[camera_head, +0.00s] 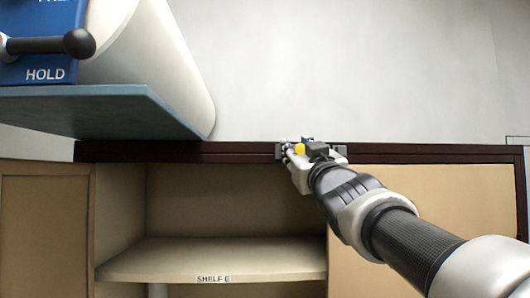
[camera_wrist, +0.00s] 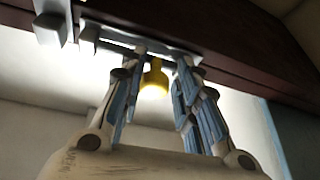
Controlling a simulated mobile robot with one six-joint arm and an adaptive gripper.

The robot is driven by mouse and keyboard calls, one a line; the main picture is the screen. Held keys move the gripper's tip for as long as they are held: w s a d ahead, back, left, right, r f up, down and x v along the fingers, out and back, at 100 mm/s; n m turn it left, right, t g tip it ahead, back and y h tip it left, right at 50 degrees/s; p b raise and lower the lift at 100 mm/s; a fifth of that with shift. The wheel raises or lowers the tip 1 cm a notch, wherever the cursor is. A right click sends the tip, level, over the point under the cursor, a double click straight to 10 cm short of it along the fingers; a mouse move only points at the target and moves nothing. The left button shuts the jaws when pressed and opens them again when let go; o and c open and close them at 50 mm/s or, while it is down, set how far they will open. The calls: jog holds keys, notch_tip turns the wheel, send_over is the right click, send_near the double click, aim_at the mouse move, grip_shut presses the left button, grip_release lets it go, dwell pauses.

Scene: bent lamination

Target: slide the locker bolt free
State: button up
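The bolt's yellow knob (camera_wrist: 154,79) shows in the wrist view between my gripper's two fingers, and in the head view (camera_head: 300,149) at the dark top rail. A grey metal bolt bar (camera_wrist: 112,36) runs along the rail behind the knob, with grey brackets (camera_head: 339,151) at its ends. My gripper (camera_wrist: 163,57) is around the knob with its fingers apart, and gaps show beside the knob. In the head view my gripper (camera_head: 298,157) is at the bolt, and my wrist hides part of the fittings.
Below the dark rail (camera_head: 220,151) is an open compartment with a shelf marked SHELF-E (camera_head: 213,270). A tan panel (camera_head: 440,200) is to the right. At upper left, a blue box (camera_head: 30,68) marked HOLD with a black-knobbed lever (camera_head: 79,42) stands above a blue-grey ledge (camera_head: 120,112).

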jog(key=shift+o, duration=1.4)
jog(key=shift+d, duration=0.1)
jog(key=shift+s, duration=0.1)
jog(key=v, duration=1.2)
